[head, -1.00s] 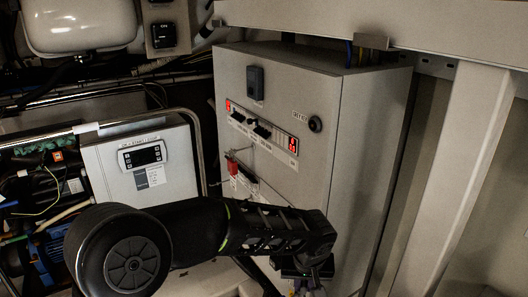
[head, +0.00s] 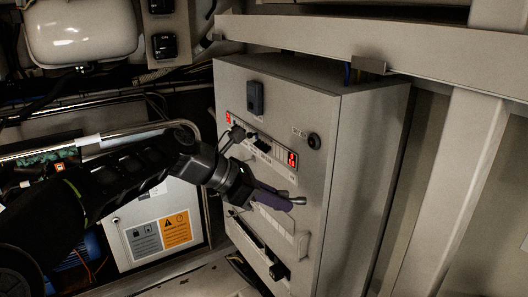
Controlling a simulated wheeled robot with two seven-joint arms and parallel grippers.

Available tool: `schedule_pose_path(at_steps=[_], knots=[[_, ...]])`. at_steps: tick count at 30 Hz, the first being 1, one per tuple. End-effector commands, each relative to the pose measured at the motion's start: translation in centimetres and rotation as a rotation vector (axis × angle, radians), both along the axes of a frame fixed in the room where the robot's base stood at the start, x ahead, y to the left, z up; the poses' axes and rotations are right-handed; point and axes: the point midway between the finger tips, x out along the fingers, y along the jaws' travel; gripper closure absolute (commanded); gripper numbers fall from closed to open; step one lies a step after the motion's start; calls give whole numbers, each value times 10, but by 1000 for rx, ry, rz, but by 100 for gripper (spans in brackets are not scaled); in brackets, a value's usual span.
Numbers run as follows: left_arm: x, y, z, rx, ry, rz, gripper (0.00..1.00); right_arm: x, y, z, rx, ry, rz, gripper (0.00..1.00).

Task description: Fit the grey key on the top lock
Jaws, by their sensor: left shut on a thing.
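My left gripper (head: 272,197) reaches in from the left, in front of the cabinet's front panel. Its purple fingers are shut on a small grey piece, which I take for the grey key (head: 298,201); it sticks out to the right past the fingertips. The fingers hide much of its shape. A round black knob-like fitting (head: 314,141), which may be the top lock, sits on the panel's upper right, above and right of the key, with a clear gap between them. My right gripper is not in view.
The grey cabinet (head: 365,180) carries a black rectangular fitting (head: 255,97), a red lit display (head: 292,160) and a lower black fitting (head: 278,271). A metal beam (head: 380,50) crosses above it. A box with an orange warning label (head: 176,229) stands at lower left.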

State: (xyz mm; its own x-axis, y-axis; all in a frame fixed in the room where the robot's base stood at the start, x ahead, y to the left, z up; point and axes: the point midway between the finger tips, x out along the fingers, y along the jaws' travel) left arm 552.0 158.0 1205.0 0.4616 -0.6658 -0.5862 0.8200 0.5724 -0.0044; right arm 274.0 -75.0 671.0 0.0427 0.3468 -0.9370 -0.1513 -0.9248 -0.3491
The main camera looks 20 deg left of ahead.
Motion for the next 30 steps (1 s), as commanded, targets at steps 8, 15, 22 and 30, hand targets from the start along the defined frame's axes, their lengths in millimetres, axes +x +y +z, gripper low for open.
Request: schedule_pose_path(at_steps=[8,15,22,30], knots=[[-3,28,92,-157,-147,251,100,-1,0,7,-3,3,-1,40],[-4,31,102,-174,-162,272,100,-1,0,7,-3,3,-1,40],[-4,31,102,-171,-161,270,100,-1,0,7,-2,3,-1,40],[4,25,102,-170,-162,268,100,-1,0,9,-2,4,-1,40]])
